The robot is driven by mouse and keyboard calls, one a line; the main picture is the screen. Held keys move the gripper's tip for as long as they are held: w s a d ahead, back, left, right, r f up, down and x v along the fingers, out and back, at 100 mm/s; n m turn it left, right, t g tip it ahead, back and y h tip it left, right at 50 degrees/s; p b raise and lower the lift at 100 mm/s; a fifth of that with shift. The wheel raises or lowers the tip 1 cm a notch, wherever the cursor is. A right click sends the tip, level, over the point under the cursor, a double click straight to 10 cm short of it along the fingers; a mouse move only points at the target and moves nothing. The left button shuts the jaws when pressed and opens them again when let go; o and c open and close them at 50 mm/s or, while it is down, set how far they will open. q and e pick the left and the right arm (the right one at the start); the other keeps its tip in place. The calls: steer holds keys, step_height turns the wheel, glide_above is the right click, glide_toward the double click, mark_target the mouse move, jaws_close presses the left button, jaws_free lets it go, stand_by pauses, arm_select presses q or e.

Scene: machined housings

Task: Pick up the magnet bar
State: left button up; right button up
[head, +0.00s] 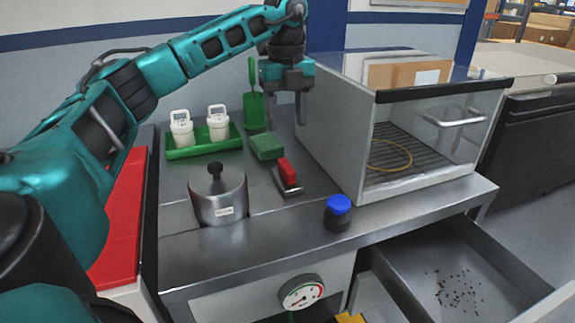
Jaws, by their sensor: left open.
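What looks like the magnet bar (287,174), a red grip on a flat grey metal base, lies on the metal bench top (270,240) near the middle of the head view. A green block (266,146) lies just behind it to the left. My left gripper (287,112) hangs above the back of the bench, fingers pointing down. It is open, with nothing seen between its fingers. It is apart from the magnet bar, which shows below it in the picture. My right gripper is not in view.
A lidded metal pot (218,195) stands left; behind it is a green tray (203,147) with two white containers. A green scoop (254,110) stands at the back. A clear-fronted box (345,150) borders the right. A blue-topped black object (338,212) stands in front. An open drawer (420,268) holds dark bits.

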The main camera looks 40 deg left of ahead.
mark_target(287, 165)
arm_select(q)
steer(key=f, duration=0.6)
steer(key=f+b, duration=0.1)
steer(key=f, duration=0.5)
steer(key=shift+w+a+f, duration=0.2)
steer(key=shift+f, duration=0.1)
steer(key=shift+c, duration=0.2)
jaws_close()
steer(key=shift+r, duration=0.1)
